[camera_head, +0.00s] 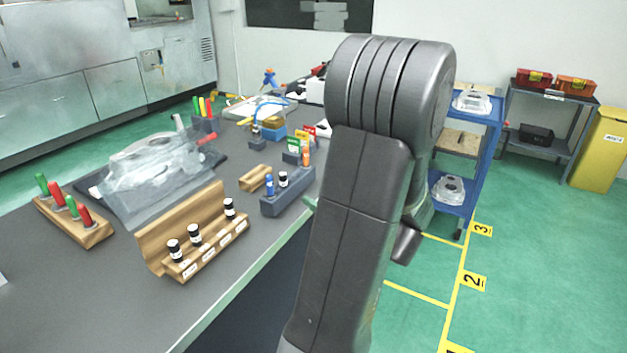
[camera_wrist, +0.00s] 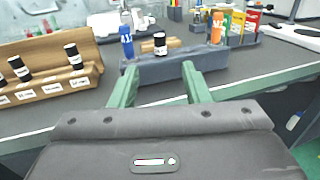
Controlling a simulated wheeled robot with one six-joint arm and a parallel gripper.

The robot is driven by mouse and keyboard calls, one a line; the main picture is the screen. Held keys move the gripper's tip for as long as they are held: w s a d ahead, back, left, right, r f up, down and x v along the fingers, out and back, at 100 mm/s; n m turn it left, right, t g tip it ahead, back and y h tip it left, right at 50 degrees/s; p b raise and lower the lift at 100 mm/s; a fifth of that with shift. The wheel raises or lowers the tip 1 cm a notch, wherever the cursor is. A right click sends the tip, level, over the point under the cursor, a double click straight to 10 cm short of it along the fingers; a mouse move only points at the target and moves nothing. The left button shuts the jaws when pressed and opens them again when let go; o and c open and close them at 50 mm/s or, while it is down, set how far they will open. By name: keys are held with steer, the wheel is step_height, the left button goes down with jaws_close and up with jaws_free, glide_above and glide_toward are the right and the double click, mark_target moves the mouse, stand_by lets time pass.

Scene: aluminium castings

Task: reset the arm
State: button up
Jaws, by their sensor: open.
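My gripper (camera_wrist: 160,88) shows in the wrist view with its two green fingers apart and nothing between them. The fingertips point at a grey-blue block (camera_wrist: 176,67) near the bench edge. The block holds a blue bottle (camera_wrist: 127,42) and a black-and-white vial (camera_wrist: 160,42). I cannot tell whether the fingers touch the block. In the head view my dark arm stands in front of the bench edge and hides most of the gripper. The same block (camera_head: 285,200) shows just left of the arm.
A wooden rack (camera_head: 205,250) with black-and-white vials stands on the grey bench (camera_head: 90,290). A wooden block (camera_head: 75,222) holds red and green-handled tools. A bagged casting (camera_head: 150,175) lies behind. A blue shelf cart (camera_head: 483,150) stands right of my arm. Green floor is open at right.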

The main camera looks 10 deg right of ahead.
mark_target(286, 176)
steer(key=x, duration=1.4)
steer(key=shift+s+d+r, duration=0.1)
steer(key=shift+s, duration=0.05)
steer(key=shift+r+p, duration=0.1)
steer(key=shift+p, duration=0.2)
